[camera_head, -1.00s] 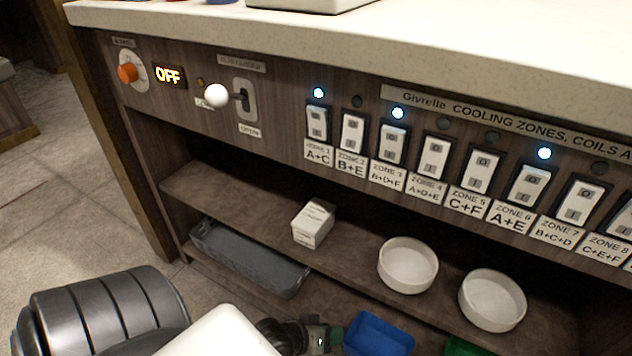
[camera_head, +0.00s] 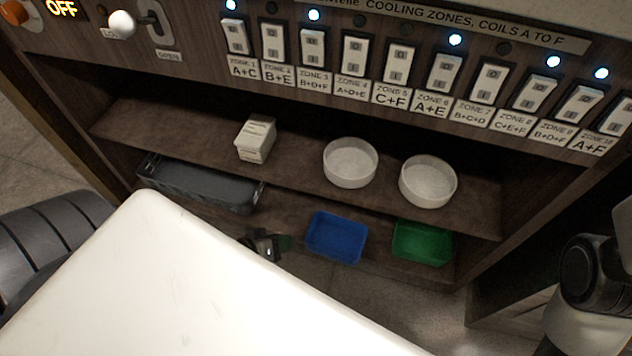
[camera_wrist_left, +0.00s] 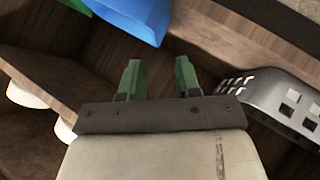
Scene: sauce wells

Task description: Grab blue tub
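The blue tub (camera_head: 336,238) sits on the lower shelf, left of a green tub (camera_head: 422,243). My left gripper (camera_head: 286,242) is just left of the blue tub in the head view, partly hidden by my white arm link. In the left wrist view, its two green fingers (camera_wrist_left: 158,68) stand apart with nothing between them. The blue tub (camera_wrist_left: 138,14) shows there beyond the fingertips, cut by the top edge, and a gap remains between them. My right arm shows at the right of the head view, but its gripper is not visible.
A dark grey basket (camera_head: 200,186) sits left on the lower shelf; its slotted side (camera_wrist_left: 285,103) shows in the wrist view. The upper shelf (camera_head: 300,172) overhangs, with a white box (camera_head: 256,140) and two white bowls (camera_head: 350,163) (camera_head: 428,181).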

